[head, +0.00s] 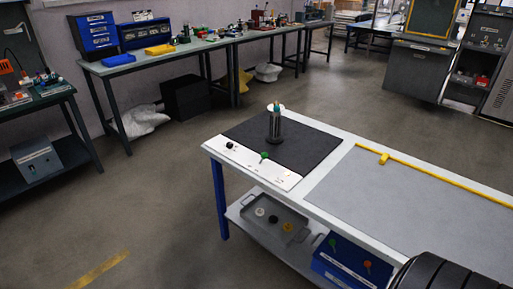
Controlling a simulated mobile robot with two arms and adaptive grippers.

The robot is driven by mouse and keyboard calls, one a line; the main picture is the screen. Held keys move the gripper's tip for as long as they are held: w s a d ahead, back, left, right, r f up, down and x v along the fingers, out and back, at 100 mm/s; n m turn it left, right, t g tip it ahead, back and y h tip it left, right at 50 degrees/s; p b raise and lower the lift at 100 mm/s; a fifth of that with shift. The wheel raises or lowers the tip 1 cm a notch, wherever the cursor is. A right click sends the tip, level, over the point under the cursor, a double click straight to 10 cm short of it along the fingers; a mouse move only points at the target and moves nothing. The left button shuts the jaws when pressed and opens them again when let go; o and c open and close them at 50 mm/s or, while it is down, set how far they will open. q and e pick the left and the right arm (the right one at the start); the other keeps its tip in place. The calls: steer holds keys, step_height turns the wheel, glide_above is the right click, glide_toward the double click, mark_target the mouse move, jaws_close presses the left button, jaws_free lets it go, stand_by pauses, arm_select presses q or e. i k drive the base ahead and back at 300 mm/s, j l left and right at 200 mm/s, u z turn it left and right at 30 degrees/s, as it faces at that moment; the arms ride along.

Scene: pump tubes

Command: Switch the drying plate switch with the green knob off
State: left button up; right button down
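The drying plate (305,150) is a dark square pad at the left end of the white-topped table in the head view. A white control strip (250,166) runs along its front edge. The green knob (264,155) sits on this strip near the middle, and a black knob (229,145) is further left on it. The green knob's turn position is too small to tell. A dark metal cylinder (275,128) with a light top stands upright on the plate, just behind the green knob. Neither of my grippers shows, so nothing is seen touching the knob.
A yellow bar (430,170) lies along a grey mat (400,205) right of the plate. The lower shelf holds a grey tray (262,232) with several round pieces and a blue box (350,262). A dark ribbed shape covers the bottom right corner. Floor left of the table is clear.

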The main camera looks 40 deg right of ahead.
mark_target(264, 155)
steer(key=i+j+z, duration=0.15)
steer(key=i+z, duration=0.2)
steer(key=i+j+z, duration=0.35)
steer(key=i, duration=0.15)
steer(key=i+j+z, duration=0.3)
steer(key=i, duration=0.05)
